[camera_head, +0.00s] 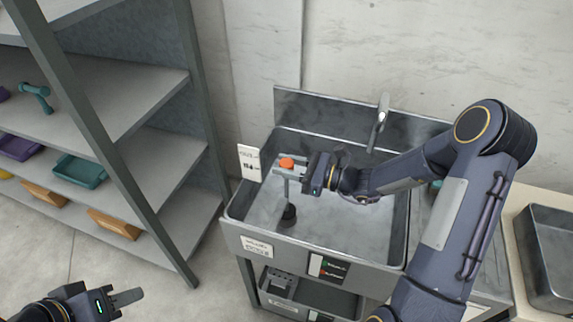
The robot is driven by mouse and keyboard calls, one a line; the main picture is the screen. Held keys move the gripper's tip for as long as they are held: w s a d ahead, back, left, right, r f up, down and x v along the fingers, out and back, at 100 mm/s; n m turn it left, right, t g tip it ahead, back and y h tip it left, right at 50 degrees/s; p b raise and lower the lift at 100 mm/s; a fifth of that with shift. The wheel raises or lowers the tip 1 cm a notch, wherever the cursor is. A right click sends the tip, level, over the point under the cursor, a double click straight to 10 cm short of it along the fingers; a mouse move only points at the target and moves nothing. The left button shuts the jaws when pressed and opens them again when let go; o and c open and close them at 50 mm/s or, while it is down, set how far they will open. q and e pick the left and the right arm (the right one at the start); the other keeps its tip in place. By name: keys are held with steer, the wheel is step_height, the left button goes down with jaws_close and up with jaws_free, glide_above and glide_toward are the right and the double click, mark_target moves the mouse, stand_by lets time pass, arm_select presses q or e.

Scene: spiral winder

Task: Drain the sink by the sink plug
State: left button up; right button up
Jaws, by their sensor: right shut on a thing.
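The sink plug (287,162) has an orange cap on top, a thin upright stem and a black lower end. It is upright in the left part of the metal sink (348,222). My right gripper (288,173) reaches in from the right and is shut on the sink plug just below the orange cap. I cannot tell whether the black end touches the sink floor; the drain is not visible. My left gripper (128,297) is at the lower left, away from the sink, with no object seen in it; its finger gap is unclear.
A faucet (380,122) stands at the sink's back. A grey shelf rack (150,100) with trays is on the left. A white labelled card (249,162) stands at the sink's left rim. A metal tray (548,245) lies at the far right. Floor between rack and sink is clear.

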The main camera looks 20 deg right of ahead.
jaws_close()
step_height(320, 180, down, 4)
steer(key=b, duration=0.3)
steer(key=shift+f, duration=0.2)
steer(key=o, duration=1.1)
jaws_free()
steer(key=shift+f, duration=0.1)
steer(key=shift+b+v, duration=0.6)
steer(key=shift+v, duration=3.3)
